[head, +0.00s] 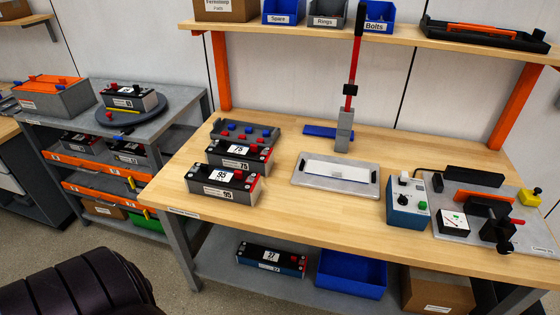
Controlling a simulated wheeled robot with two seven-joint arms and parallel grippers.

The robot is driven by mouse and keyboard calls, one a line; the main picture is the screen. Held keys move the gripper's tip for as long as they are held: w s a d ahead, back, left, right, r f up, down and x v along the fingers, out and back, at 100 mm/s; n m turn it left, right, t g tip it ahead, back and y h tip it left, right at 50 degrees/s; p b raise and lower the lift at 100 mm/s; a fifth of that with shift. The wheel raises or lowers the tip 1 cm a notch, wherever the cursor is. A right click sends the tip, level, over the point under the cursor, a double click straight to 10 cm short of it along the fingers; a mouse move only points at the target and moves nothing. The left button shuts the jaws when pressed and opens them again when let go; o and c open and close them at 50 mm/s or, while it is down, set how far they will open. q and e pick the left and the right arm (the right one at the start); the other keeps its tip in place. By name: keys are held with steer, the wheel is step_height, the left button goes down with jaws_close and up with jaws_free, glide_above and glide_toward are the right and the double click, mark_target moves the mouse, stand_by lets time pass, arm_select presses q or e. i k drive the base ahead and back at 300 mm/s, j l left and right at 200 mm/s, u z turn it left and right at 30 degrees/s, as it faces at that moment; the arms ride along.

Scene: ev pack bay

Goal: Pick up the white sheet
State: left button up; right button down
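A white sheet (338,171) lies flat on a light grey tray (306,182) near the middle of the wooden workbench (300,235). The tray has a dark handle at each short end. The sheet's whole top face shows, and nothing lies on it. Neither of my grippers shows in the head view.
Labelled batteries (222,187) stand left of the tray. A red-handled lever press (344,130) stands just behind it. A blue control box (406,203) and a fixture plate (452,222) are to its right. The bench in front of the tray is clear. A shelf (400,36) runs above.

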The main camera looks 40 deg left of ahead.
mark_target(338, 168)
steer(key=k+u, duration=0.1)
steer(key=u, duration=0.7)
steer(key=l+u, duration=0.3)
steer(key=i+l, duration=0.05)
steer(key=l, duration=0.05)
